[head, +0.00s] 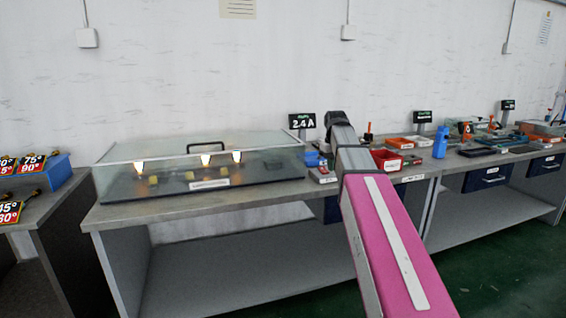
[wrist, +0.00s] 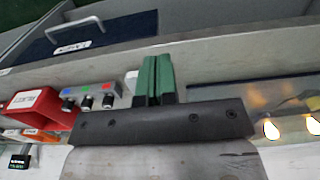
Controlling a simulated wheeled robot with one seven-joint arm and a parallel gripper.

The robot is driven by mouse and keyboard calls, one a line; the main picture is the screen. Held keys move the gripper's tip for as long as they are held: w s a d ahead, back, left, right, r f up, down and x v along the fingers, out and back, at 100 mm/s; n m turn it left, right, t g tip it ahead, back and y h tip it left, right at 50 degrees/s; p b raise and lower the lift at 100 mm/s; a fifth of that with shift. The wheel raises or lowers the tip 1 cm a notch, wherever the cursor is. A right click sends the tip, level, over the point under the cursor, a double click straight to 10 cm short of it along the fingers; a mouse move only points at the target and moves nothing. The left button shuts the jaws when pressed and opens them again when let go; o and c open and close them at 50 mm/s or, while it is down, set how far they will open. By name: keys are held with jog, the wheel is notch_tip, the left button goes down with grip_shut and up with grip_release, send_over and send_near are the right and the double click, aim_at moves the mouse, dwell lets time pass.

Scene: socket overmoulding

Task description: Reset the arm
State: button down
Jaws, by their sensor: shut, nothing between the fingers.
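My arm reaches forward over the bench in the head view, its pink link in the foreground. Its far end is at the bench's back, and the fingers cannot be made out there. In the wrist view my gripper (wrist: 155,78) shows two green fingers side by side, shut with nothing between them. The fingers point toward the bench's front edge and a blue drawer (wrist: 90,35). Nothing is seen touching them.
A glass-lidded case (head: 200,165) with lit lamps stands left of my arm. A control box (wrist: 92,95) with knobs is beside my gripper.

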jog(key=s+f+m, duration=0.1)
jog(key=s+f, duration=0.6)
jog(key=f, duration=0.5)
jog(key=s+f+m, duration=0.1)
jog(key=s+f, duration=0.6)
jog(key=f, duration=0.5)
jog(key=s+f+m, duration=0.1)
jog(key=s+f, duration=0.5)
jog(key=f, duration=0.5)
jog(key=shift+s+f+m, duration=0.3)
jog(key=shift+s+f, duration=0.1)
